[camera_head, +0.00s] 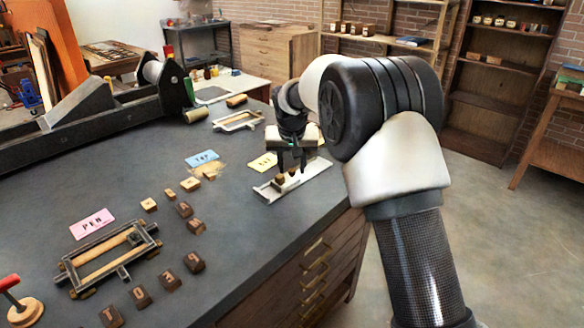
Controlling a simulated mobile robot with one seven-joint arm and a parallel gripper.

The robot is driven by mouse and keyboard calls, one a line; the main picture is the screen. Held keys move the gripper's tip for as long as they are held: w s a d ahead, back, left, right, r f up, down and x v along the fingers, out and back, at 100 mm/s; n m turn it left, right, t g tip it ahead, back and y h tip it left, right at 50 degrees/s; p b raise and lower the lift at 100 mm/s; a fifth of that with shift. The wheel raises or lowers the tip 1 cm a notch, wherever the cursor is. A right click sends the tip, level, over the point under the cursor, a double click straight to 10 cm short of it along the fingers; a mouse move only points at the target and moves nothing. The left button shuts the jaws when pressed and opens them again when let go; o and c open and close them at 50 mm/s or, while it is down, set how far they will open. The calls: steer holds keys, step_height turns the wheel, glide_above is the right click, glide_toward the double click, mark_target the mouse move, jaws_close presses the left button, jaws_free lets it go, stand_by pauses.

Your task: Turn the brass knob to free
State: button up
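My gripper (291,168) points down over a pale metal tray (318,170) near the right edge of the dark table. Its two dark fingers stand apart, just above or beside small wooden letter blocks (280,179) in the tray. Whether they touch anything is too small to tell. I cannot make out a brass knob; it may be hidden by the gripper or too small. A metal frame with wooden bars (108,254) lies by the pink PEN card (92,224). A smaller frame (238,121) lies farther back.
Dark letter blocks (195,262) and light blocks (149,204) lie scattered mid-table. A blue TAP card (202,159) and a yellow card (263,162) lie nearby. A red-handled tool (24,312) stands front left. A large dark press (90,125) occupies the back left.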

steer(key=shift+w+f, duration=0.1)
steer(key=shift+f, duration=0.05)
jaws_close()
